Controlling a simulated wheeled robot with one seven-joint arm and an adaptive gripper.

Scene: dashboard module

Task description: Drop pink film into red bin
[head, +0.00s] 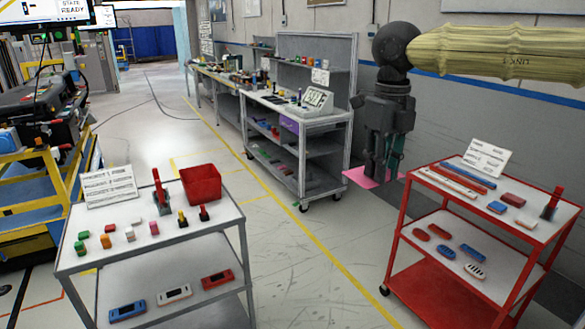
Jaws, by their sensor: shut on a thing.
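My gripper (378,172) hangs down in the head view, between the two carts, close to the left edge of the red cart. It is shut on the pink film (357,178), a flat sheet that shows on both sides of the fingertips. The film's middle is hidden behind the fingers. The red bin (201,183) stands at the back right of the white-topped grey cart (215,226) at the left. The gripper and film are well to the right of the bin, over open floor. The inside of the bin is mostly hidden.
Small coloured blocks, several upright tools and a sign (109,187) share the bin's cart. The red cart (445,217) at the right carries strips, small parts and a sign. A grey shelf unit (312,130) stands behind. The floor between the carts is clear.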

